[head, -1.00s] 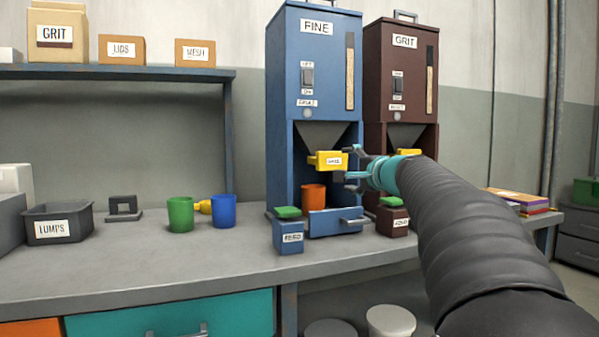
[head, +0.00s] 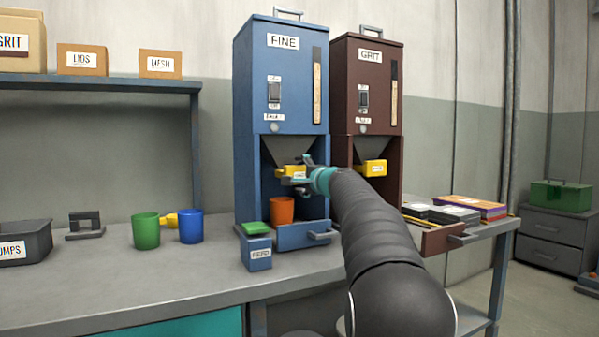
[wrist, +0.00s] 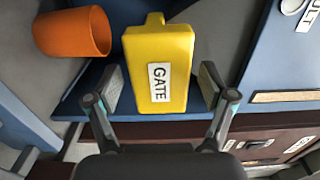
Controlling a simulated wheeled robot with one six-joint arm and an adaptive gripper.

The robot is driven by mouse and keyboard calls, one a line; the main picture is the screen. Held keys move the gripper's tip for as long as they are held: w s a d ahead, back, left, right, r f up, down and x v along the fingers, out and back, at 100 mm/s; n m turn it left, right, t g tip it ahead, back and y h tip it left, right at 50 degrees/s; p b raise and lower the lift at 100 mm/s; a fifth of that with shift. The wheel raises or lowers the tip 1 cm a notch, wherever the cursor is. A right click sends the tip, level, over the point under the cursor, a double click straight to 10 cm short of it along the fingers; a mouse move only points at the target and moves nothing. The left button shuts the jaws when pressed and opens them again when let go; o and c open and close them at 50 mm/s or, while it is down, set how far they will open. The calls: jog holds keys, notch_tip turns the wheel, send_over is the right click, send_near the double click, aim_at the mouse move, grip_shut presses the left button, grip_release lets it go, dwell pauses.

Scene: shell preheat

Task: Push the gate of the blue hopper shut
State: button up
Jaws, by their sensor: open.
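The blue hopper (head: 250,110), labelled FINE, stands on the bench in the head view. Its yellow gate (head: 290,171) sticks out under the funnel, and my gripper (head: 308,175) partly covers it. In the wrist view the gate (wrist: 160,50) is a yellow block with a GATE label. My gripper (wrist: 160,87) is open, with one finger on each side of the gate. I cannot tell whether either finger touches it. An orange cup (head: 281,210) stands below the gate in the hopper's bay; it also shows in the wrist view (wrist: 75,33).
The dark red GRIT hopper (head: 345,90) with its own yellow gate (head: 373,168) stands close on the right. A blue box with a green top (head: 258,254) sits in front. Green (head: 146,232) and blue (head: 191,227) cups stand left. The bench front is clear.

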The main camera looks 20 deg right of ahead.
jog(key=shift+w, duration=0.55)
